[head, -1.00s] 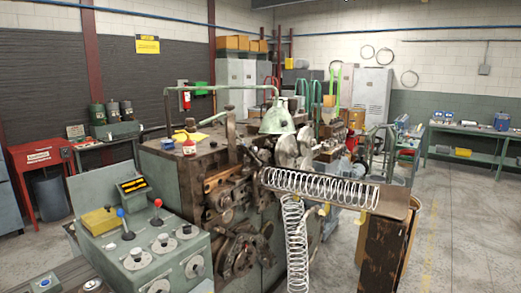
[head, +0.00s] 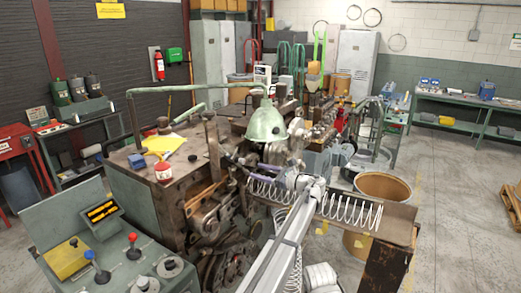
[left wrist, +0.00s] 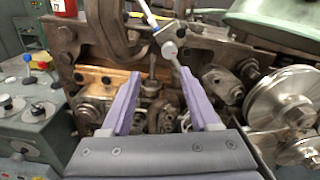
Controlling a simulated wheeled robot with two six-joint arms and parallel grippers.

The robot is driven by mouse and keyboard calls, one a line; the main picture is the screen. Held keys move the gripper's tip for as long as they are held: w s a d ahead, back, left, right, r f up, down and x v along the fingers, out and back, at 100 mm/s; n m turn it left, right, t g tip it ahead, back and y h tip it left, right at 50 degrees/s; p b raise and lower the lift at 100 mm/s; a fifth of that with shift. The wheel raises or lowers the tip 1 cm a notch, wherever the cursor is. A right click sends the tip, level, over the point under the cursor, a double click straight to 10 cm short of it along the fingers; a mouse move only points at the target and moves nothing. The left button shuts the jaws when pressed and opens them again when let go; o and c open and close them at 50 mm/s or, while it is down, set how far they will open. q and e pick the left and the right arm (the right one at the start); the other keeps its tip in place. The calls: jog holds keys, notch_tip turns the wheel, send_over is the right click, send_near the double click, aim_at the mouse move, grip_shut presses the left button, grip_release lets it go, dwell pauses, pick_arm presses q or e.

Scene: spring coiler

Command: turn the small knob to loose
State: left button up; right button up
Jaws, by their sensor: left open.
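My left gripper (head: 246,166) reaches in over the spring tray to the front of the coiling machine (head: 205,190). It is open and empty. In the left wrist view its two purple fingers (left wrist: 158,72) stand apart. A small dark knob (left wrist: 152,88) on the machine front shows between them, clear of both fingers. Round dials (left wrist: 38,110) sit on the control panel (head: 85,205). I cannot read any loose marking, and cannot tell for certain which knob is the task's. My right gripper is out of view.
A green lamp (head: 266,123) hangs over the machine near my gripper. Coiled springs (head: 352,210) lie on the tray (head: 400,217) at the right. A large wheel (left wrist: 285,108) is right of the fingers. A barrel (head: 383,187) stands behind the tray.

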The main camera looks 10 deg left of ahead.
aim_at(244, 162)
pick_arm(q)
jog(key=shift+w+d+r, duration=0.15)
jog(key=shift+w+r, duration=0.5)
jog(key=x, duration=0.7)
jog(key=shift+w+a, duration=0.1)
jog(key=shift+a, duration=0.15)
jog(key=shift+r, duration=0.1)
jog(key=shift+c, duration=0.4)
grip_shut()
